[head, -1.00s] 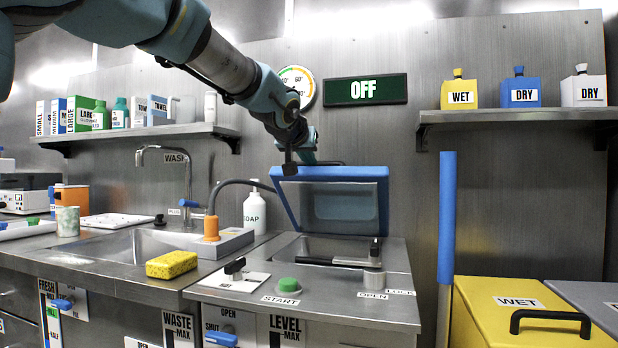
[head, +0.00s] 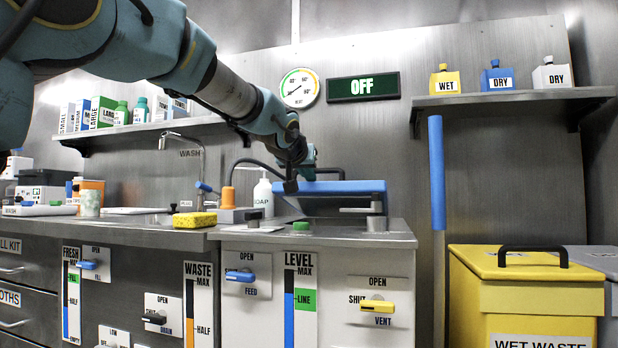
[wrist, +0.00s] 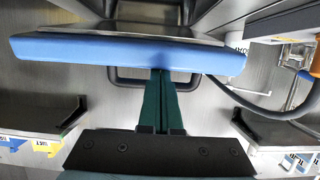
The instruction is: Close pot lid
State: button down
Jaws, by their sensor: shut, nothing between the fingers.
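The pot lid (head: 345,187) has a blue rim and stands over the pot in the steel counter. It is now low and nearly flat, with a dark gap beneath it, so it is still raised at the front. In the wrist view the lid's blue edge (wrist: 110,52) spans the upper part. My gripper (wrist: 166,73) is shut and empty, its green fingertips at or very near that edge; contact is unclear. In the head view my gripper's dark body (head: 291,186) is at the lid's left side, and its fingertips are hidden. The pot's opening is hidden too.
A grey latch post (head: 376,222) with a bar stands at the counter's front right. A green start button (head: 300,227), a soap bottle (head: 263,198) and a yellow sponge (head: 197,219) are to the left. A blue upright pole (head: 437,170) stands right.

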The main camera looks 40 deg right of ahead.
aim_at(307, 195)
jog(key=shift+s+a+f+b, duration=0.15)
jog(key=shift+a+f+b, duration=0.05)
jog(key=shift+f+b, duration=0.6)
jog(key=shift+s+a+f+b, duration=0.15)
jog(key=shift+a+f+b, duration=0.1)
jog(key=shift+f+b, duration=0.5)
jog(key=shift+s+a+f+b, duration=0.2)
jog(key=shift+f+b, duration=0.35)
jog(key=shift+f, duration=0.45)
jog(key=shift+w+r, duration=0.1)
